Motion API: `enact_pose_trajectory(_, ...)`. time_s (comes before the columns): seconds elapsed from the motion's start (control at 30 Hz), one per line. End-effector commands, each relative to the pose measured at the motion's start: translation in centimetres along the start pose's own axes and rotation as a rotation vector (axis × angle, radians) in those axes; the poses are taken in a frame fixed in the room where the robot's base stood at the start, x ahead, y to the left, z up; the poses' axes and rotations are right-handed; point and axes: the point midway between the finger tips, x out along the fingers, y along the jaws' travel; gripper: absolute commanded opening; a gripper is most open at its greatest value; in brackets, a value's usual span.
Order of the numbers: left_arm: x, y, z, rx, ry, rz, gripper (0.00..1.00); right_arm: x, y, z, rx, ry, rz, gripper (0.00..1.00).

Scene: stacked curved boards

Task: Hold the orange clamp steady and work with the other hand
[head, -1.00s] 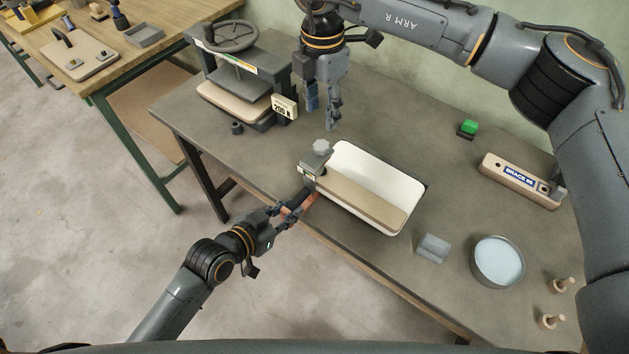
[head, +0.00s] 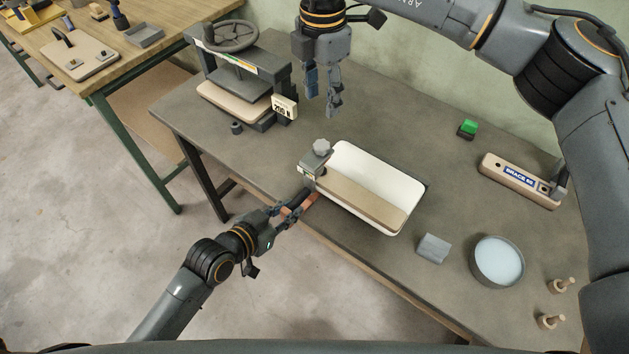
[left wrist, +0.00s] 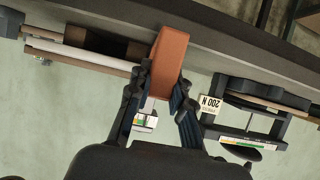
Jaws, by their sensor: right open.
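The orange clamp shows as an orange bar (left wrist: 168,62) between my left gripper's fingers in the left wrist view. In the head view its orange part (head: 311,200) sticks out at the table's front edge, below a grey clamp head with a pale knob (head: 321,147) at the board's left end. My left gripper (head: 291,207) is shut on the orange bar, with a finger on each side. A white tray-like board (head: 385,170) with a tan strip (head: 360,200) lies beside the clamp. My right gripper (head: 322,112) is open and empty, above the table behind the clamp.
A press with a handwheel (head: 232,37) and a "200 N" tag (head: 284,107) stands at the back left. A grey block (head: 433,248), round dish (head: 498,262), wooden pegs (head: 551,321), labelled wooden bar (head: 519,182) and green-topped block (head: 467,128) are to the right.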

Motion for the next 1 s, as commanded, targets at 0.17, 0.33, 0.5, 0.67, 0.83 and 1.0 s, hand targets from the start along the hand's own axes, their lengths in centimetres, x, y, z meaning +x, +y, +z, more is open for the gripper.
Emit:
enact_pose_trajectory(0.17, 0.0, 0.0, 0.0, 0.0, 0.001, 0.0, 0.4, 0.0, 0.0, 0.0, 0.0, 0.0, 0.0, 0.47)
enact_pose_trajectory(0.33, 0.0, 0.0, 0.0, 0.0, 0.0, 0.0, 0.4, 0.0, 0.0, 0.0, 0.0, 0.0, 0.0, 0.47)
enact_pose_trajectory(0.5, -0.8, 0.0, -0.2, 0.001, -0.001, -0.001, 0.4, -0.7, 0.0, 0.0, 0.0, 0.0, 0.0, 0.47)
enact_pose_trajectory(0.67, -2.2, 0.0, -0.2, 0.001, -0.003, 0.0, 0.4, -1.7, 0.0, 0.1, 0.0, 0.0, 0.0, 0.47)
enact_pose_trajectory(0.83, -3.5, 0.0, -0.2, 0.0, -0.002, 0.0, 0.4, -2.6, 0.0, 0.1, 0.0, 0.0, 0.0, 0.47)
enact_pose_trajectory(1.0, -4.9, 0.0, -0.1, 0.0, -0.003, 0.0, 0.4, -3.5, 0.0, 0.1, 0.0, 0.0, 0.0, 0.47)
